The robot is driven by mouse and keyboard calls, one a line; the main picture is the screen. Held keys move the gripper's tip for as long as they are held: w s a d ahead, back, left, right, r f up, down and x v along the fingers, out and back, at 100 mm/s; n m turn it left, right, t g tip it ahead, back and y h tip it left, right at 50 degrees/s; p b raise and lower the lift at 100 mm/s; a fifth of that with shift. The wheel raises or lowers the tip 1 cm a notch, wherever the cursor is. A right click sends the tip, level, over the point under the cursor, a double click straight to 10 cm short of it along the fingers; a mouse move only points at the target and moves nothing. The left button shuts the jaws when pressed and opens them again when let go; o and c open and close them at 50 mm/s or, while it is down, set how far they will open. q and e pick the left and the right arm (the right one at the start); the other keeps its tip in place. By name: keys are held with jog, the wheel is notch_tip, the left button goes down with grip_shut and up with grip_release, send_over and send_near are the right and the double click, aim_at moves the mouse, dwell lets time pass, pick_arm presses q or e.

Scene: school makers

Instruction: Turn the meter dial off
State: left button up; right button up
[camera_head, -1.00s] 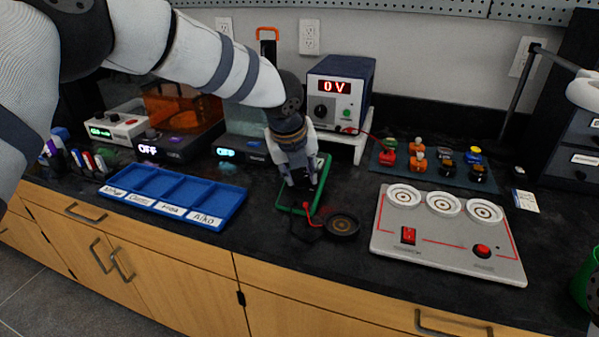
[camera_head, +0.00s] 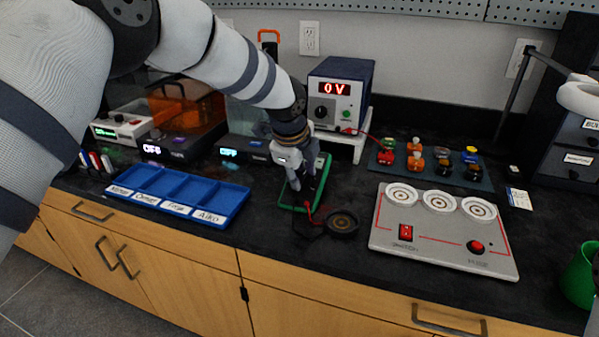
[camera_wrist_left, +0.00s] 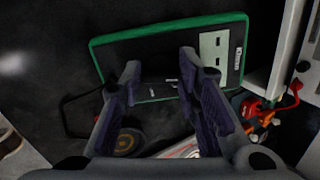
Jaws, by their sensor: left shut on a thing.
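The meter (camera_head: 325,170) is a dark, flat device with a green rim, lying on the black bench below the power supply. It also shows in the left wrist view (camera_wrist_left: 150,52), with a pale labelled panel at its right end. My left gripper (camera_head: 302,194) points down over the meter and covers much of its face. In the left wrist view its two fingers (camera_wrist_left: 160,85) come down to the meter's face, shut on what seems to be the dial. The dial is hidden between the fingertips, so its setting cannot be read. My right gripper is out of view.
A power supply (camera_head: 351,89) reading 0 V stands on a white riser behind the meter. A blue tray (camera_head: 238,201) lies to the left and a grey switch board (camera_head: 385,236) to the right. Red and black leads and a round dark piece (camera_head: 342,223) lie in front.

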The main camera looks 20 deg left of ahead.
pick_arm(q)
jog(key=shift+f+n, duration=0.1)
jog(key=shift+n, duration=0.7)
jog(key=o, duration=1.2)
jog(key=shift+c, duration=0.2)
jog(key=v, duration=1.2)
jog(key=shift+d+f, duration=0.1)
